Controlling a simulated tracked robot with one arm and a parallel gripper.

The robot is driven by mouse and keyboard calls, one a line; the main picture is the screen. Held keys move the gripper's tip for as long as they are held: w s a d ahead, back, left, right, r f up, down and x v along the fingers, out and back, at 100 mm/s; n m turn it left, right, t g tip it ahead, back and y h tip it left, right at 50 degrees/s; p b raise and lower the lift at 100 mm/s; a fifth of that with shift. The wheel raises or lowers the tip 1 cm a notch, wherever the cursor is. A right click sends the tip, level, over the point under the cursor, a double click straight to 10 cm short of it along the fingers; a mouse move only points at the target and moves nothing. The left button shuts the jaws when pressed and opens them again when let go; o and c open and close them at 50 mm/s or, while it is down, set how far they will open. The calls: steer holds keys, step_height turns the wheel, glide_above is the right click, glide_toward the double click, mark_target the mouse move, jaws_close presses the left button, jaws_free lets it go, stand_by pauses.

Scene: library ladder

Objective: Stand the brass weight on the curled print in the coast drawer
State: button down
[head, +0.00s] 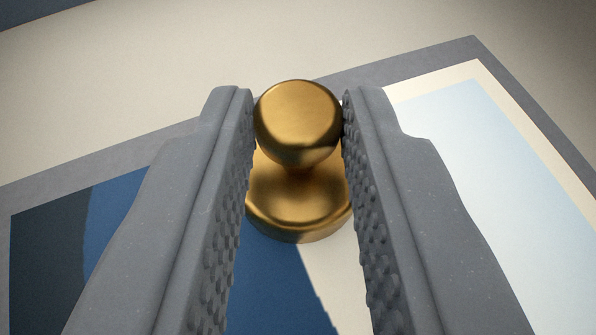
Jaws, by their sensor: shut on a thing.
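The brass weight (298,205) has a round knob on top and a wider round base. It is upright in the middle of the head view. My gripper (298,118) is shut on the knob, with one textured grey finger on each side. Below the weight is a flat print (520,160) with a grey border, a cream margin and blue, cream and pale blue areas. The base is over the print's picture area; I cannot tell whether it touches it. My fingers hide parts of the print.
A plain beige surface (300,40) lies beyond the print and is clear. A dark blue-grey strip (30,10) shows at the top left corner. No drawer walls can be made out for certain.

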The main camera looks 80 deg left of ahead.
steer(key=c, duration=1.2)
jaws_free()
steer(key=shift+r, duration=0.1)
steer(key=p+v, duration=0.3)
steer(key=v, duration=0.9)
